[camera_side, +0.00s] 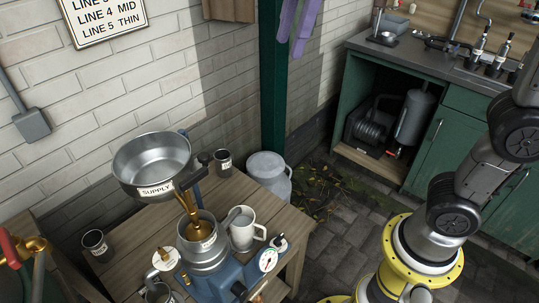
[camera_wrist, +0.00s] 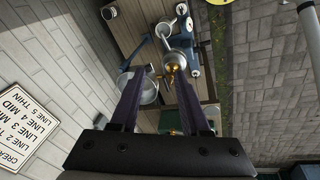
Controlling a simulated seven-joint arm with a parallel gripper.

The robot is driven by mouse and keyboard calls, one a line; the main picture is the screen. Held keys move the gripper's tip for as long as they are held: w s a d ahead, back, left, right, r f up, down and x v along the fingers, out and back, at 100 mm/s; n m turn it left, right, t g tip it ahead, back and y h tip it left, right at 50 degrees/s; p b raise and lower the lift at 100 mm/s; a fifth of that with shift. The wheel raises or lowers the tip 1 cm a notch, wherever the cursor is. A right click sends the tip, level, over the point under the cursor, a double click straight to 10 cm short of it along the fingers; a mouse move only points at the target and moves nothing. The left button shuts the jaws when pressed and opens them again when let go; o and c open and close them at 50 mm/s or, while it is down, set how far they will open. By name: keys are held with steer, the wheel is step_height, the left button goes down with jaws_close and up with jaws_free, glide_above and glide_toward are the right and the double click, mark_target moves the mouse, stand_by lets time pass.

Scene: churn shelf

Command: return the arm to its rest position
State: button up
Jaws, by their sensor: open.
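My gripper (camera_wrist: 157,84) shows in the wrist view as two dark fingers spread apart, with nothing visible held between them. In that view the wooden bench and its machine are beyond the fingertips. In the side view, part of my arm stands at the right on its yellow base, apart from the bench.
The wooden bench (camera_side: 128,249) bears a blue machine with a steel SUPPLY bowl (camera_side: 152,161), a brass spout (camera_side: 190,203), a white jug (camera_side: 243,229) and small cups. A milk can (camera_side: 270,176) stands behind.

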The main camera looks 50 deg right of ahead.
steer(key=s+d+f+m+t, duration=0.1)
steer(key=s+d+f+m, duration=0.3)
steer(key=s+f+m, duration=0.2)
steer(key=s+d+f+m+t, duration=0.2)
steer(key=s+d+f+m, duration=0.2)
steer(key=s+f+m, duration=0.3)
step_height(320, 180, down, 4)
steer(key=shift+s+d+f+h, duration=0.1)
steer(key=shift+s+d+h, duration=0.2)
steer(key=shift+s, duration=0.65)
